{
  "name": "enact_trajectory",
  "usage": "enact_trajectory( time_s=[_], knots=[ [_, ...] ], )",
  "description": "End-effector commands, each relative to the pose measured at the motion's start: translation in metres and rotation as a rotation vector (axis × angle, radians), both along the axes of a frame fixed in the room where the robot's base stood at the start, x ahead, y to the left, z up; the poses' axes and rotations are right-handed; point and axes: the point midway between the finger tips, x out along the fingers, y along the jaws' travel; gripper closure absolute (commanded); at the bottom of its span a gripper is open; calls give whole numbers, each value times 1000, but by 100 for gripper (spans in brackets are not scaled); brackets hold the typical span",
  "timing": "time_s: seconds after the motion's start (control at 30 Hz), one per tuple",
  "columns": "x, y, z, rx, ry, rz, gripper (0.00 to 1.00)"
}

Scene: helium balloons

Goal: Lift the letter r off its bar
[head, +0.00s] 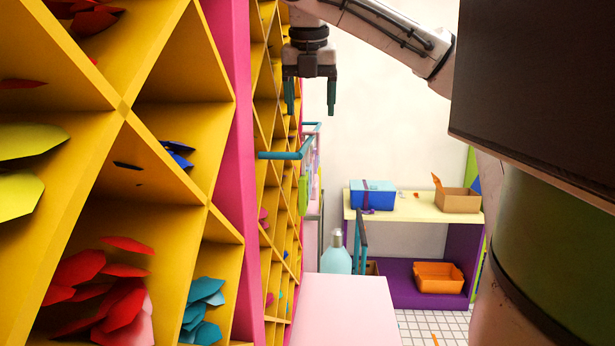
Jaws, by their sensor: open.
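My gripper (311,108) hangs from the top of the head view, pointing down with its two teal fingers apart and nothing between them. Below it and slightly left, a teal bar (282,155) sticks out beside the yellow shelving. Small pink and green shapes (303,194) show behind and below the bar, close to the shelf's edge. I cannot tell any of them as the letter r. The gripper appears above the bar in the picture and apart from it.
Yellow diamond shelving (120,105) with folded balloons fills the left. A pale pink tabletop (345,310) lies below. A teal gas bottle (336,257) stands behind it. A back bench (415,207) holds a blue box (372,196) and a cardboard box (457,201); an orange bin (438,278) sits below.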

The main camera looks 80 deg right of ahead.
Motion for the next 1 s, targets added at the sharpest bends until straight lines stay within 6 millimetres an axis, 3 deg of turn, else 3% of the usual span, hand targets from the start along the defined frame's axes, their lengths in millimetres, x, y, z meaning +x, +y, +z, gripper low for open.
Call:
enact_trajectory(
  time_s=[0.17, 0.5, 0.77, 1.0],
  knots=[
    [1, -4, -11, 1, 0, 1, 28],
    [5, -20, -50, 1, 0, 1, 28],
    [5, -22, -53, -1, -1, 1, 28],
    [5, -22, -52, -1, -1, 1, 48]
  ],
)
